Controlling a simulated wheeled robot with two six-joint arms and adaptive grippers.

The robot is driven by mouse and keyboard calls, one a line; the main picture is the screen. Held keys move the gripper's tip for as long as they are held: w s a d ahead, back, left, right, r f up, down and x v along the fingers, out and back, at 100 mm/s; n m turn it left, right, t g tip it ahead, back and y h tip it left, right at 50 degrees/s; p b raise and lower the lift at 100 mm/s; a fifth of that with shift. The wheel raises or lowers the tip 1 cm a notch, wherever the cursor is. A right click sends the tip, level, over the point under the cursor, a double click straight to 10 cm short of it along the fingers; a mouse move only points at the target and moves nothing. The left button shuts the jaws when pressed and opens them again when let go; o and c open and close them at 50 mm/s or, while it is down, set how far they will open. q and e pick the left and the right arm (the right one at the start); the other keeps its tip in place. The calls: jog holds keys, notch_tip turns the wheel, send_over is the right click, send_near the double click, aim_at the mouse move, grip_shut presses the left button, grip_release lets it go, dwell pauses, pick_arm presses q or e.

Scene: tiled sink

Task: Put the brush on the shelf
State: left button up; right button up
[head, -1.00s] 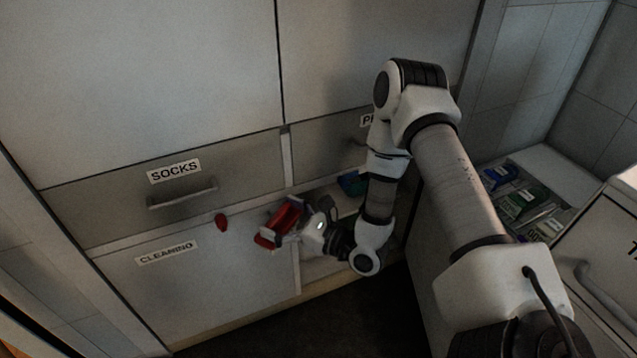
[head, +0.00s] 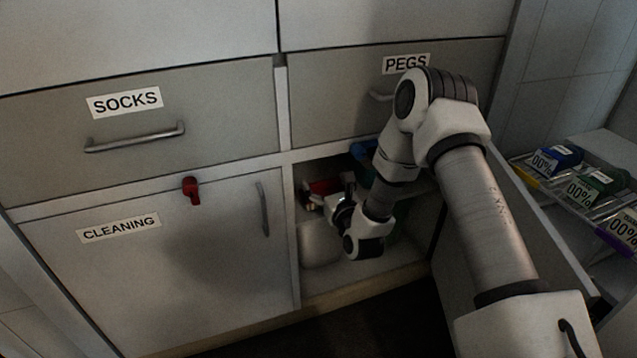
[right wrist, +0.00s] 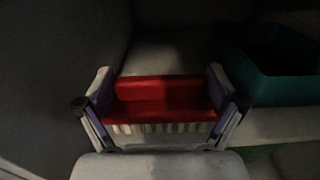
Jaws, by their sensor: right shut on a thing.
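The red brush (right wrist: 165,92) is held between the two fingers of my right gripper (right wrist: 160,100), with its pale bristles towards the camera in the right wrist view. In the head view my right gripper (head: 335,197) reaches into the open lower cabinet, and the brush (head: 325,185) shows as a small red patch at the cabinet's left side. The shelf (right wrist: 270,124) shows in the right wrist view near the brush. I cannot tell whether the brush touches it. My left gripper is out of view.
A teal bin (right wrist: 265,65) stands to the right of the brush. A pale rounded object (head: 320,246) is lower in the cabinet.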

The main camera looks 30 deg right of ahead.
jog(key=b+x, duration=0.1)
jog(key=x, duration=0.5)
jog(key=shift+w+f+b, duration=0.1)
jog(key=shift+w+b, duration=0.3)
jog(key=shift+w+d+f, duration=0.1)
jog(key=shift+w+f, duration=0.1)
jog(key=shift+f, duration=0.05)
jog(key=shift+f+b, duration=1.3)
jog(key=shift+f, duration=0.25)
jog(key=o, duration=0.9)
jog(key=shift+c, duration=0.2)
